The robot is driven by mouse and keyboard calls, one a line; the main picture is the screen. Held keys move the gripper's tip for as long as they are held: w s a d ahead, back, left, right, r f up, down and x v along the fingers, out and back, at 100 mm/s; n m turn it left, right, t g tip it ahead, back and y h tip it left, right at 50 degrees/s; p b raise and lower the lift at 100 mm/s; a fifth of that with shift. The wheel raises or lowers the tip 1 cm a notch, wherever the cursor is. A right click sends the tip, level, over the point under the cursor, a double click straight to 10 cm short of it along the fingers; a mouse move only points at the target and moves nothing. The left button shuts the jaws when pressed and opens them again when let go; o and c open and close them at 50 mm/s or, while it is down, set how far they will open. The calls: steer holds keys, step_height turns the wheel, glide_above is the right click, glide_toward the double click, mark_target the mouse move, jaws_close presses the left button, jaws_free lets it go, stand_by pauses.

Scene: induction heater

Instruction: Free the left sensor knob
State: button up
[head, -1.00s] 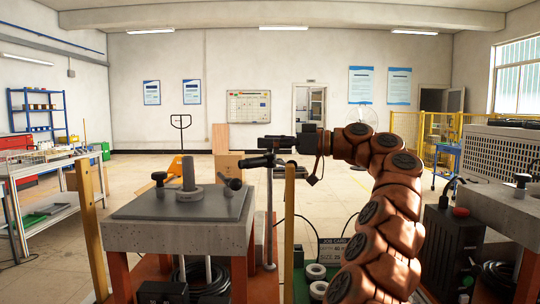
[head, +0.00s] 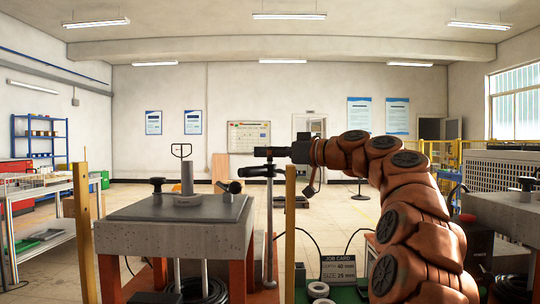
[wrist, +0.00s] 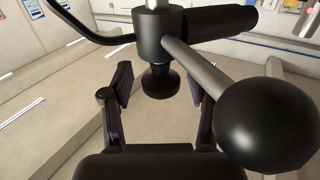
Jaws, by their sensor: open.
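A black knob (wrist: 160,82) with a flared end sits on the underside of a black clamp hub (wrist: 160,30) in the wrist view. In the head view the hub tops a thin metal stand (head: 269,225) beside the left bench, with a black crossbar (head: 262,171). My gripper (wrist: 158,92) is open, with one finger on each side of the knob; whether either finger touches it I cannot tell. In the head view my gripper (head: 264,153) is just above the crossbar, pointing left. A metal rod with a large black ball (wrist: 268,125) crosses close on the right.
The left bench (head: 170,240) carries a grey plate (head: 140,208), an upright cylinder (head: 187,180), and black knobs at its left (head: 157,186) and right (head: 236,187). Wooden posts stand at left (head: 82,230) and beside the stand (head: 290,230). A job card (head: 338,268) is low behind.

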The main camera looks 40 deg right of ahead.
steer(key=shift+s+r+m+h, duration=0.15)
steer(key=shift+m+h, duration=0.25)
steer(key=shift+h, duration=0.2)
steer(key=shift+m+t+h+p, duration=0.4)
steer(key=shift+h+p, duration=0.2)
steer(key=shift+p, duration=0.15)
